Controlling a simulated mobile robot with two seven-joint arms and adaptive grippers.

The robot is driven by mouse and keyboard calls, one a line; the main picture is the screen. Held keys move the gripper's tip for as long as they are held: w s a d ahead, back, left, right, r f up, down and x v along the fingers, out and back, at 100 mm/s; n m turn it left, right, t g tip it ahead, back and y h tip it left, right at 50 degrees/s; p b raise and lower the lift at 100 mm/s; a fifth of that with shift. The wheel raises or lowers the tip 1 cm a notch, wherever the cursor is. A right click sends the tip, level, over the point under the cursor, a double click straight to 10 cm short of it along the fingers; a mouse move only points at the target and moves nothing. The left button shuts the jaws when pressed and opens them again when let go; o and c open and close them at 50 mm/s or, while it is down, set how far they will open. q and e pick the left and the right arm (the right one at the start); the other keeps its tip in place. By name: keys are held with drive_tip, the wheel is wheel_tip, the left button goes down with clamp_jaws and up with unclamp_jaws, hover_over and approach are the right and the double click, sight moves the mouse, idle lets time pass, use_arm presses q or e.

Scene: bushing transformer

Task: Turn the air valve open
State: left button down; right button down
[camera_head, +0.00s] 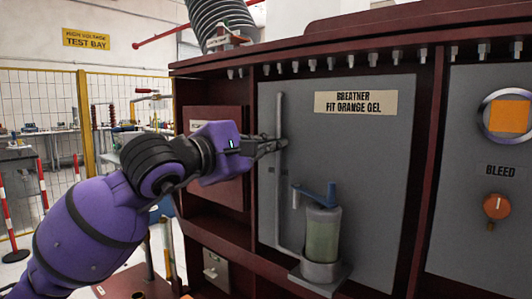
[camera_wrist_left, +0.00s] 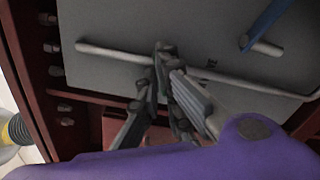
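The blue lever (camera_head: 318,195) on top of the breather jar looks like the air valve's handle; it also shows in the wrist view (camera_wrist_left: 266,24), at the upper right. No label names it. My left gripper (camera_head: 284,146) is at the vertical grey pipe, above and left of the lever and apart from it. In the wrist view its fingertips (camera_wrist_left: 165,50) are close together and overlap the pipe (camera_wrist_left: 250,84), which runs across them rather than between them. Whether they touch it is unclear. My right gripper is in neither view.
The breather jar (camera_head: 322,236) stands on a bracket below the lever. A label (camera_head: 355,102) reads "BREATHER FIT ORANGE GEL". A dark red frame with bolts surrounds the grey panel.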

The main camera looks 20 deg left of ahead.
use_arm(q)
drive_tip(key=n, duration=1.2)
drive_tip(key=shift+n, duration=0.3)
idle(0.4)
drive_tip(key=c, duration=2)
unclamp_jaws()
